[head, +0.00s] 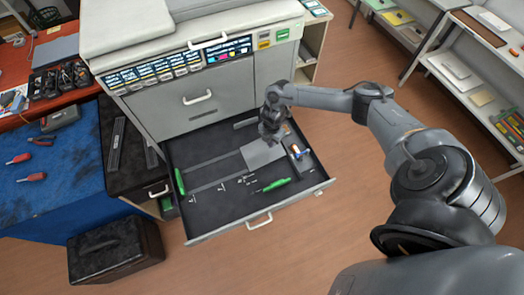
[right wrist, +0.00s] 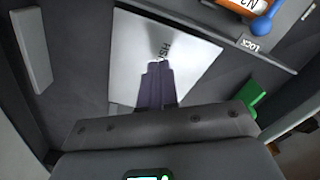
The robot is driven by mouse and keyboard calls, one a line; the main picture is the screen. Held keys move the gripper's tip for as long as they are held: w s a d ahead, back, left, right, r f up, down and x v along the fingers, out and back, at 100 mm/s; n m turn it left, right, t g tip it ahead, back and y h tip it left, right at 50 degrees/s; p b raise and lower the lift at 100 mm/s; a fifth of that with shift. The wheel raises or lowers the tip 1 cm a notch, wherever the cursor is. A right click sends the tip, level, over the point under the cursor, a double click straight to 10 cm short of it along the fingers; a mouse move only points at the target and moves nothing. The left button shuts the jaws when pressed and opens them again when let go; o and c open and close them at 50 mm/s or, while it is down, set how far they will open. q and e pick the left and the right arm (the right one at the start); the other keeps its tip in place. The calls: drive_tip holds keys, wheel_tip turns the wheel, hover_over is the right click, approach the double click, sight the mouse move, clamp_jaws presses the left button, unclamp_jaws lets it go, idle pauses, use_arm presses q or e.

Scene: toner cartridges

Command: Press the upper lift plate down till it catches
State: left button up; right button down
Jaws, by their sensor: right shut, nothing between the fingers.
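The upper lift plate (head: 263,154) is a pale grey square plate inside the open drawer, towards its back right. In the right wrist view the plate (right wrist: 190,62) looks silvery white, with dark lettering partly hidden by my fingers. My right gripper (head: 268,139) points down over the plate's back part. Its fingers (right wrist: 158,64) are shut together and empty, with the tips over the plate near the lettering. A dark shadow lies by the tips. I cannot tell whether they touch the plate. My left gripper is not in view.
The open drawer (head: 262,225) has raised walls. A green handle (head: 275,185) lies at its front. An orange-and-white part (right wrist: 237,8) with a blue knob (right wrist: 262,27) and a LOCK label (right wrist: 250,45) sit beside the plate. The cabinet front (head: 190,100) rises behind.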

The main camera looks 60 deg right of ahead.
drive_tip(key=shift+f, duration=0.15)
drive_tip(key=shift+f+b, duration=1.5)
drive_tip(key=shift+f, duration=0.35)
drive_tip(key=shift+r, duration=0.2)
wheel_tip(320, 180, up, 6)
drive_tip(key=p, duration=0.6)
wheel_tip(320, 180, up, 4)
drive_tip(key=p, duration=0.4)
drive_tip(key=shift+f, duration=0.1)
